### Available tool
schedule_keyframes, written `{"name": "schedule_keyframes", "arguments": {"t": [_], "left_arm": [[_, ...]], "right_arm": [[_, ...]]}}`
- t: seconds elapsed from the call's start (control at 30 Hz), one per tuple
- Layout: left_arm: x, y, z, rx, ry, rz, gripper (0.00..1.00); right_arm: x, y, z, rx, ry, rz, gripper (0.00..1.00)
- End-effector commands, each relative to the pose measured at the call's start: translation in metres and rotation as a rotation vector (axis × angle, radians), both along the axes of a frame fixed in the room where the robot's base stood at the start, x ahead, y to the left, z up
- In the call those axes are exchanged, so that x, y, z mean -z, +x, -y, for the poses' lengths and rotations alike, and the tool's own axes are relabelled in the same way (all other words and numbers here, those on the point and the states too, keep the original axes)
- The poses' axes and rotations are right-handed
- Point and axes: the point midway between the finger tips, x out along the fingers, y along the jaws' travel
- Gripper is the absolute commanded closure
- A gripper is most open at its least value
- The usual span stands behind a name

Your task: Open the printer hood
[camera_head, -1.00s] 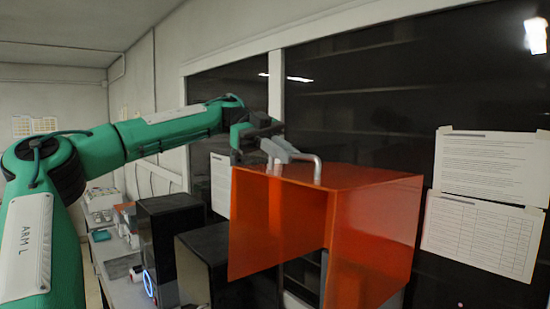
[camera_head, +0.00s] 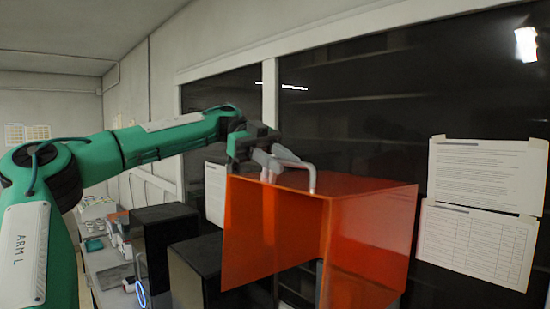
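The printer hood (camera_head: 370,225) is a translucent orange cover at the right of centre. Its flat top, a side panel and a front panel with a cut-out edge show. A grey bent handle (camera_head: 312,178) stands on its top near the front edge. My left gripper (camera_head: 270,163) is at the left end of this handle, just above the hood's top left corner. Its fingers overlap the handle in the picture, and I cannot tell whether they are closed around it. My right gripper is out of view.
A bench (camera_head: 105,262) with small items runs further left. A dark window with taped papers (camera_head: 485,175) lies behind the hood.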

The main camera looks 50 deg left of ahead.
Motion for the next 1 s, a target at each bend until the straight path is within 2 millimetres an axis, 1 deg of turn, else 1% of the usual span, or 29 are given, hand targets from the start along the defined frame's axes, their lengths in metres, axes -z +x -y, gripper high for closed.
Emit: {"name": "schedule_keyframes", "arguments": {"t": [0.17, 0.47, 0.7, 0.8, 1.0], "left_arm": [[-0.003, 0.001, -0.012, -0.003, 0.000, 0.000, 0.67], [-0.020, 0.002, -0.054, -0.005, 0.000, 0.000, 0.67], [-0.032, 0.002, -0.084, -0.002, 0.002, -0.001, 0.67], [-0.042, 0.002, -0.096, 0.000, -0.002, -0.001, 0.67], [-0.044, 0.002, -0.109, -0.001, -0.001, -0.002, 0.67]], "right_arm": [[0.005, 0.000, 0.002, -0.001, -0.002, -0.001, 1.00], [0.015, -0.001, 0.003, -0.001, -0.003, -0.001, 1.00], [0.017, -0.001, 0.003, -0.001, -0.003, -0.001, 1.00], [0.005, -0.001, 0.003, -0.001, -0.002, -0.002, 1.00], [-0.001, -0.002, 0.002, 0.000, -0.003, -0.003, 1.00]]}}
